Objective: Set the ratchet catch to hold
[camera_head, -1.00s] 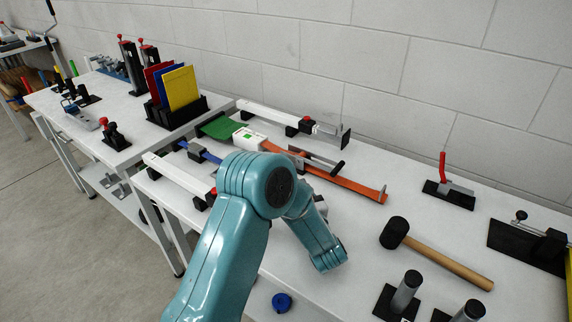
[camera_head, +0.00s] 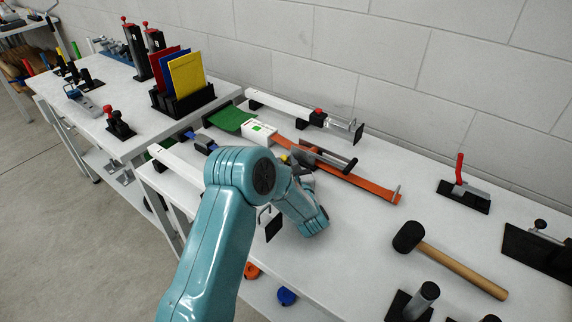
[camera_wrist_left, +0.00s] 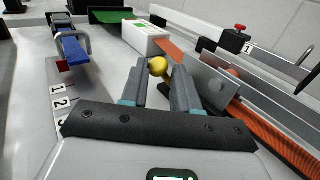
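A round yellow knob (camera_wrist_left: 158,66) shows at the tips of my left gripper (camera_wrist_left: 160,75) in the left wrist view. The two fingers are apart with a gap between them, and the knob sits at the far end of that gap; I cannot tell whether they touch it. The knob shows as a small yellow spot in the head view (camera_head: 284,158), and my teal left arm hides most of what is around it. A grey plate (camera_wrist_left: 205,80) and an orange strip (camera_wrist_left: 270,130) lie right of the fingers. Which part is the ratchet catch is unclear. My right gripper is out of view.
A white box (camera_head: 258,133) sits by a green sheet (camera_head: 230,119). A blue slider (camera_wrist_left: 72,48) stands beside a numbered scale on the left. A white rail with a clear end (camera_head: 290,112) runs behind. A mallet (camera_head: 450,262) and a red-handled clamp (camera_head: 463,190) lie to the right.

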